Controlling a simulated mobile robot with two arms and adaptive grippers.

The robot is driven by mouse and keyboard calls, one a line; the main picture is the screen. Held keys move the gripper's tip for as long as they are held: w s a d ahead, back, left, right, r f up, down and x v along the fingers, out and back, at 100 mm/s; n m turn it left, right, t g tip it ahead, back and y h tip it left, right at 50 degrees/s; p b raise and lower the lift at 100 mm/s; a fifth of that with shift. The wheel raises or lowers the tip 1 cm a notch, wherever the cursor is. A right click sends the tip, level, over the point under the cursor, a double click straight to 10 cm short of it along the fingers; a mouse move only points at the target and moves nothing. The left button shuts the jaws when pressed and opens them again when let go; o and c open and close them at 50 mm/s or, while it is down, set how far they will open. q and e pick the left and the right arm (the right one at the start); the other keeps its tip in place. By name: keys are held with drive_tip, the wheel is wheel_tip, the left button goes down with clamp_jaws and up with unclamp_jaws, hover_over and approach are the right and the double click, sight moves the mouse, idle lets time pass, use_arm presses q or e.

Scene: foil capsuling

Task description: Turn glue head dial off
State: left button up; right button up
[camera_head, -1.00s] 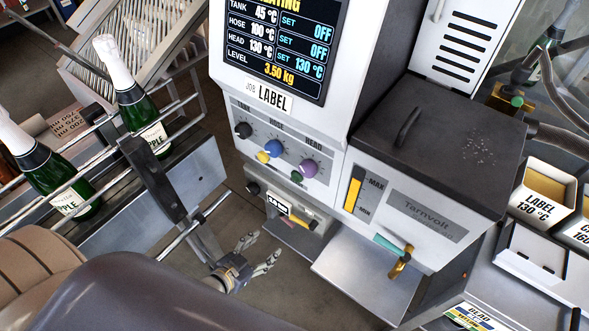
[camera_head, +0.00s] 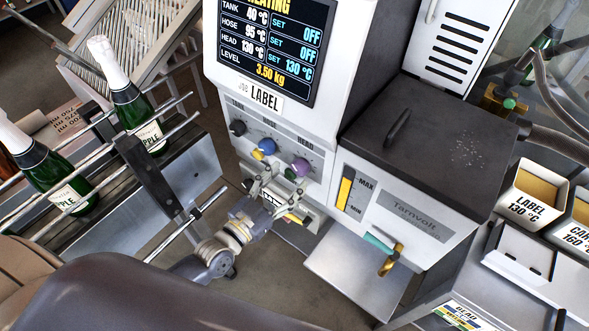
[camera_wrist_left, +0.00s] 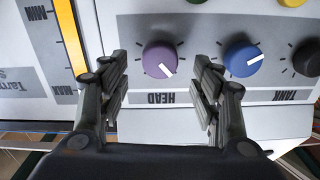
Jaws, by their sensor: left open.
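The purple HEAD dial (camera_head: 301,167) is on the white glue machine's sloped panel, at the right of the dial row. It shows between my fingers in the left wrist view (camera_wrist_left: 160,60), where the picture is upside down and its white pointer mark faces lower right. My left gripper (camera_head: 275,183) is open just in front of the panel, its fingers apart on both sides of the dial, with no clear contact. The display (camera_head: 268,42) reads HEAD 130 °C, set 130 °C; TANK and HOSE are set OFF. My right gripper is not in view.
The blue dial (camera_wrist_left: 242,58) and black TANK dial (camera_wrist_left: 307,60) sit beside the HEAD dial. A green button (camera_head: 290,174) is below it. A conveyor with bottles (camera_head: 130,105) and rails stands to the left. A brass valve (camera_head: 389,262) projects at the machine's lower right.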

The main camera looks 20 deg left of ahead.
sight(297, 171)
use_arm(q)
drive_tip(key=shift+x, duration=1.9)
drive_tip(key=c, duration=1.1)
